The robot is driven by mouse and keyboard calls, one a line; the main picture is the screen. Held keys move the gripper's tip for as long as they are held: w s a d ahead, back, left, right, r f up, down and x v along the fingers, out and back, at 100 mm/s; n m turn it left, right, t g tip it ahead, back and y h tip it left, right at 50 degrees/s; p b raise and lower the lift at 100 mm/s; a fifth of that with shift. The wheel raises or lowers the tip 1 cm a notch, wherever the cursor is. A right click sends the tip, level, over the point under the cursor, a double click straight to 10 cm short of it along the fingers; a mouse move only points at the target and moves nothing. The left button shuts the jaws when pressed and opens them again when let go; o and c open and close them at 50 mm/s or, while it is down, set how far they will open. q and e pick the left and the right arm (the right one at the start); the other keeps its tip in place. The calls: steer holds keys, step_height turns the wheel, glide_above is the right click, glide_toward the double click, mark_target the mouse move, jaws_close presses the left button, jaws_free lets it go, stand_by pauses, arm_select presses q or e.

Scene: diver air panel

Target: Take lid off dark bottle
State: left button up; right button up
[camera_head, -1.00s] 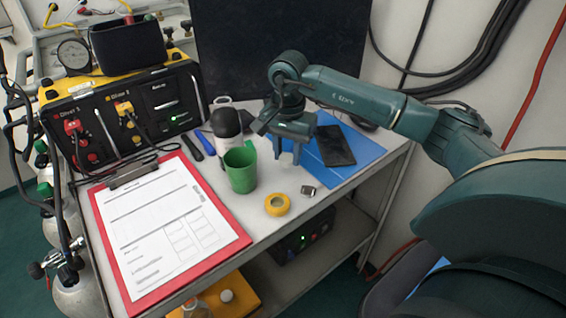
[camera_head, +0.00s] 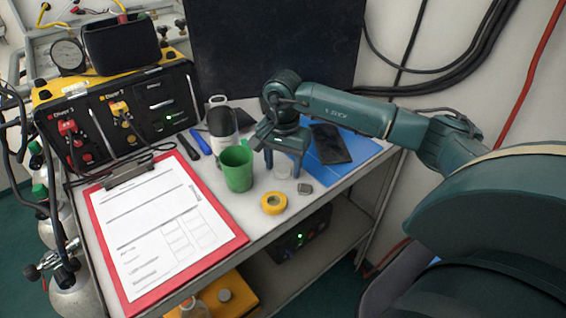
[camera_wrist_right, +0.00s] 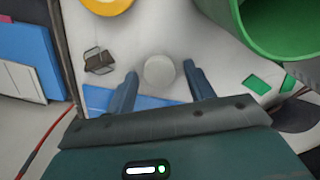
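A dark-topped bottle with a pale lower body (camera_head: 222,125) stands upright on the white cart, behind the green cup (camera_head: 237,170). I cannot make out where its lid begins. My right gripper (camera_head: 283,166) points down to the right of the bottle, apart from it, with its fingers spread. A small pale round thing (camera_wrist_right: 160,72) shows between the fingertips in the right wrist view, with gaps on both sides; it also shows in the head view (camera_head: 282,171). I cannot tell whether it is a lid or a small cup. My left gripper is out of view.
A yellow tape roll (camera_head: 273,203) and a small metal piece (camera_head: 305,188) lie in front of the gripper. A blue mat (camera_head: 350,150) with a dark flat device (camera_head: 330,143) lies behind. A red clipboard (camera_head: 235,241) fills the left; the air panel (camera_head: 150,115) stands behind it.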

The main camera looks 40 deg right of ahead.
mark_target(283, 168)
steer(key=shift+r, duration=0.2)
step_height(283, 168, up, 12)
stand_by(0.4)
